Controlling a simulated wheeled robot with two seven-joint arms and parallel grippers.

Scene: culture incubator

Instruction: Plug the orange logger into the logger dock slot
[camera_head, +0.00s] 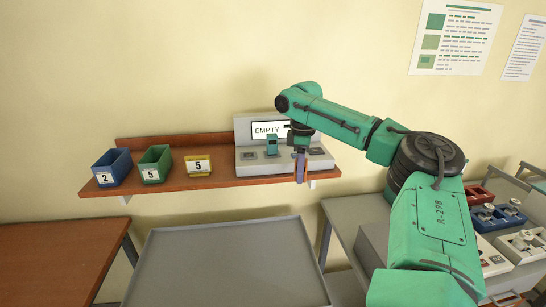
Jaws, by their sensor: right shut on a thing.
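The logger dock (244,159) is a grey unit on the wooden wall shelf, with a small screen reading EMPTY and a sloped front with dark slots. A teal block (271,146) stands upright on its left-middle part. My right gripper (300,174) points down at the dock's front, right of the teal block. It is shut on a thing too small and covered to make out. Its narrow purplish lower end overlaps the dock and shelf edge in the picture; I cannot tell whether it touches. No orange logger can be made out. My left gripper is out of view.
Blue (111,168), green (155,165) and yellow (199,166) numbered bins stand on the shelf (220,183) left of the dock. Below are a grey tray table (225,262) and a brown table (60,255). Red, blue and white holders stand at the right.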

